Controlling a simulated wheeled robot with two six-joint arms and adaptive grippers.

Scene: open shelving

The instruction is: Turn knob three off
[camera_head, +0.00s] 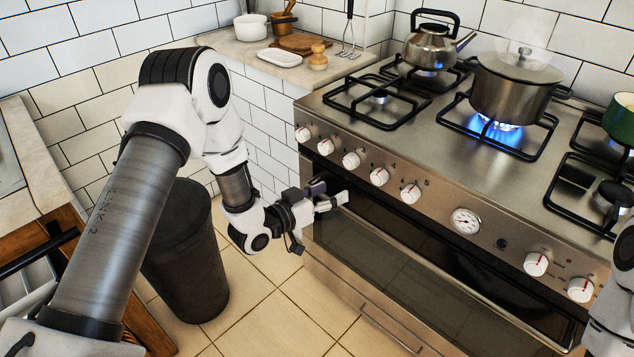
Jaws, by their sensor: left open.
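Knob three (351,160), white with a red mark, is third from the left on the steel front panel of the stove (440,207). Its exact turn angle is too small to tell. My left gripper (335,202) is open and empty in front of the stove, below knob three and apart from it. Blue flames burn under the steel kettle (428,50), the steaming pot (512,90) and the green pot (621,118). My right gripper is out of view; only part of my right arm shows at the right edge.
Similar knobs flank it: knob two (326,147) on the left and knob four (379,177) on the right. A dark bin (187,255) stands behind my left arm. Tiled floor (300,310) before the stove is clear.

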